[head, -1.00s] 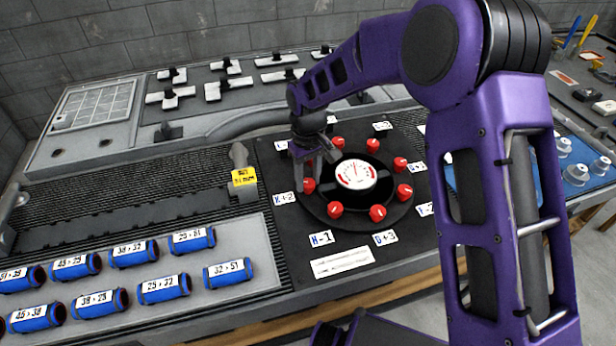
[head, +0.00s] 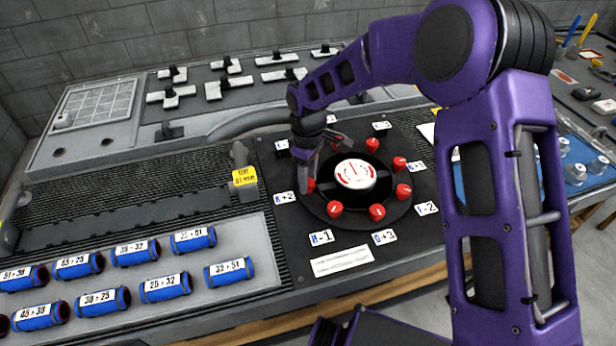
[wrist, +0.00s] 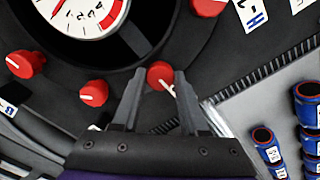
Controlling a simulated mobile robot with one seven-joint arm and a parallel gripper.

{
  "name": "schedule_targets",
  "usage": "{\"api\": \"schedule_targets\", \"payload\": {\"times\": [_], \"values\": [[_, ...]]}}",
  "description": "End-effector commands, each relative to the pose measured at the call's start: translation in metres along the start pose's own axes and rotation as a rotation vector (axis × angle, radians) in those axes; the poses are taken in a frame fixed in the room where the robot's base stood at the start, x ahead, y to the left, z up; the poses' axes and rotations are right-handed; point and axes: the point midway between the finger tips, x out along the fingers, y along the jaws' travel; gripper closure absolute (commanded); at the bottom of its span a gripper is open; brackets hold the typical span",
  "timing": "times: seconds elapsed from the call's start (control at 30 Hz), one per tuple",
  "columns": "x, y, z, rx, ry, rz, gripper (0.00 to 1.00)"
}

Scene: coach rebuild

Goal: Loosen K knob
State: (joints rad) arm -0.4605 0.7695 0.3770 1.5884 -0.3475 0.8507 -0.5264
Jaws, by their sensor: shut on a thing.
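The K knob is a small red knob (wrist: 160,72) with a white pointer line, seen between my fingertips in the wrist view. In the head view a sliver of its red (head: 311,186) shows beside my finger, near the card reading K+2 (head: 285,198). My gripper (head: 312,172) reaches down to it at the left side of the black round plate (head: 350,214). In the wrist view my gripper (wrist: 157,84) is shut on the knob, with one finger on each side. In the head view the finger hides most of the knob.
Several other red knobs (head: 377,212) ring a white gauge (head: 355,174) close by. More cards, such as H-1 (head: 321,237), lie around the plate. Blue labelled cylinders (head: 228,272) lie in a grey tray at the left. A yellow-tagged lever (head: 244,176) stands left of the panel.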

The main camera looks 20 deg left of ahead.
Motion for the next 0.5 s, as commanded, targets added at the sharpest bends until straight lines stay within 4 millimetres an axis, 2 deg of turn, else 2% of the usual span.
{"api": "schedule_targets", "payload": {"times": [0.33,0.37,0.5], "values": [[-0.0007,0.0005,-0.0004,-0.004,0.001,0.002,1.0],[-0.0007,0.0005,-0.0004,-0.004,0.001,0.002,0.53],[-0.0006,0.0004,-0.0003,-0.003,0.001,0.001,0.28]]}}
